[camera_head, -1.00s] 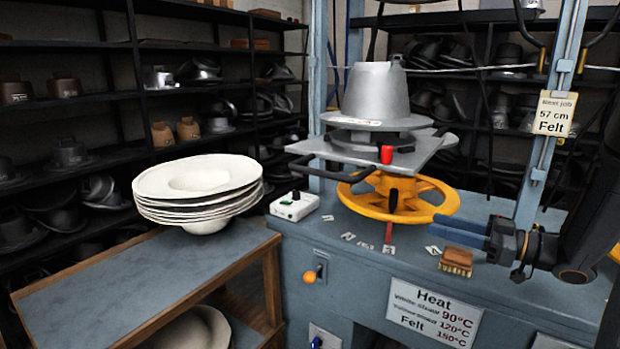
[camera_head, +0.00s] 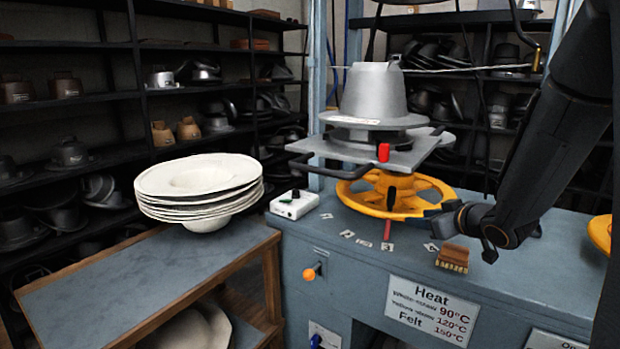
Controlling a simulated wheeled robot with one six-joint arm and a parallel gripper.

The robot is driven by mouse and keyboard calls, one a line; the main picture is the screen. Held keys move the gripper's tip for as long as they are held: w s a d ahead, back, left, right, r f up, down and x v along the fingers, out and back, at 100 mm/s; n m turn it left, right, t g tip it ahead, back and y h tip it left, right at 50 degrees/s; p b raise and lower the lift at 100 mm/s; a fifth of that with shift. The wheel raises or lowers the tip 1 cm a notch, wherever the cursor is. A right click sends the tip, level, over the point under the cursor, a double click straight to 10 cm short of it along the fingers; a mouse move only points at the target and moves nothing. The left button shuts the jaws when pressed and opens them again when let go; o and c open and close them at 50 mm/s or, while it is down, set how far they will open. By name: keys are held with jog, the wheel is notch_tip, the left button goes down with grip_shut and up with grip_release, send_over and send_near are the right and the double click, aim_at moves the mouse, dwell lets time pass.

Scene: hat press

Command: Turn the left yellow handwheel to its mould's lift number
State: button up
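The left yellow handwheel (camera_head: 354,199) lies flat on the blue bench below the press plate (camera_head: 400,157). A black knob (camera_head: 391,199) stands at its front. A grey metal mould (camera_head: 371,92) sits above the plate; its small label is too small to read. A red pointer (camera_head: 388,230) lies in front of the wheel, among white number tags (camera_head: 387,247); the tag by it seems to read 3. The finger gap and any contact are unclear.
A wooden brush (camera_head: 452,259) lies on the bench just below my gripper. A red-tipped lever (camera_head: 384,152) is at the plate's front. A second yellow wheel (camera_head: 600,233) shows at the right edge. A white control box (camera_head: 294,205) and stacked pale hats (camera_head: 197,180) are left.

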jog(key=s+a+f+m+g+h, duration=0.1)
jog(key=s+a+f+g, duration=0.1)
jog(key=s, duration=0.8)
jog(key=s+a+f+m+g+h, duration=0.1)
jog(key=s+a+g, duration=0.3)
jog(key=s, duration=0.7)
jog(key=s+a+f+m+g+h+p, duration=0.1)
jog(key=s+a+f+m+g, duration=0.2)
jog(key=s+g, duration=0.3)
jog(key=s+a, duration=0.1)
jog(key=s, duration=0.4)
jog(key=shift+f+h, duration=0.3)
jog(key=shift+m, duration=0.3)
jog(key=shift+c, duration=0.9)
